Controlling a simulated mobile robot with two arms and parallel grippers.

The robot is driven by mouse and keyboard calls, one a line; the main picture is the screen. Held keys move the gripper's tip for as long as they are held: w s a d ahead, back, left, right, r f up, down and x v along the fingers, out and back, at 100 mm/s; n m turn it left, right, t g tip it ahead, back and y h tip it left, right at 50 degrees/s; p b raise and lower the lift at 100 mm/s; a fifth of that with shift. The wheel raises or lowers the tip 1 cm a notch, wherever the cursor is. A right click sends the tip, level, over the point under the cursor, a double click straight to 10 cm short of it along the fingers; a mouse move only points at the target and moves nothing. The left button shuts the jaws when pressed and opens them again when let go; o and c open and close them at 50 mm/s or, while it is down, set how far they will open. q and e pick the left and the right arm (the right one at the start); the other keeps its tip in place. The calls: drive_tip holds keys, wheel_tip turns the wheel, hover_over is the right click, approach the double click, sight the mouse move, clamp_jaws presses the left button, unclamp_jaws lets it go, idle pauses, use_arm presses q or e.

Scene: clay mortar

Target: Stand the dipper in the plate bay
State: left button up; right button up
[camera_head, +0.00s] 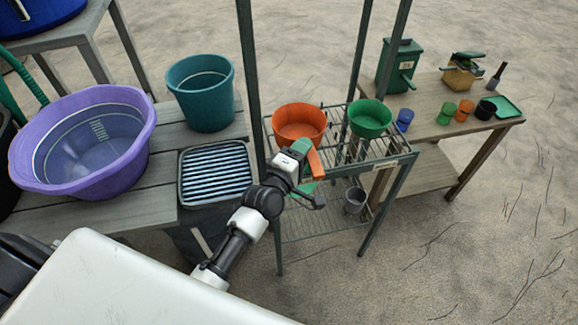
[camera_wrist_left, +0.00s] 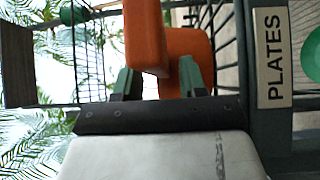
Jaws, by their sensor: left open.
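The orange dipper (camera_head: 300,122) is on the top of the wire rack (camera_head: 400,165), its bowl opening facing up. An orange strip that looks like its handle (camera_head: 315,162) points toward me. My left gripper (camera_head: 308,168) is open at this strip, with a green finger on either side. In the left wrist view the orange part (camera_wrist_left: 146,38) shows between the open fingers (camera_wrist_left: 159,80); contact cannot be told. A label reading PLATES (camera_wrist_left: 273,58) is on the rack's front rail. My wrist hides part of the rack's near left side. My right gripper is not in view.
A green bowl (camera_head: 370,118) is on the rack top right of the dipper. A grey cup (camera_head: 355,200) is on the lower shelf. A purple basin (camera_head: 84,140), teal bucket (camera_head: 200,95) and ribbed tray (camera_head: 215,172) are left. A side table (camera_head: 450,125) holds cups and a green box.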

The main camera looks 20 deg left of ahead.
use_arm(q)
drive_tip(key=v, duration=1.1)
drive_tip(key=s+f+m+g+y, duration=0.1)
drive_tip(key=s+f+m+g, duration=0.2)
drive_tip(key=f, duration=0.7)
drive_tip(key=s+a+f+m+g, duration=0.1)
drive_tip(key=s+f+m+g, duration=0.15)
drive_tip(key=f, duration=0.75)
drive_tip(key=s+f+m+g+y, duration=0.1)
drive_tip(key=s+f+m+g, duration=0.25)
drive_tip(key=f, duration=0.65)
drive_tip(key=s+a+f+m+g, duration=0.1)
drive_tip(key=s+f+m+g, duration=0.1)
drive_tip(key=s+f, duration=0.3)
drive_tip(key=s+a+f+m+g+y, duration=0.1)
drive_tip(key=s+f, duration=0.5)
drive_tip(key=s, duration=0.7)
drive_tip(key=s+a+f+m+g, duration=0.2)
drive_tip(key=s+f+m+g, duration=0.2)
drive_tip(key=s, duration=0.5)
wheel_tip(320, 180, down, 2)
drive_tip(key=shift+s+a+f+m+g+y+b, duration=0.2)
drive_tip(key=shift+s+a+m+g+y+b, duration=0.15)
drive_tip(key=shift+m, duration=0.65)
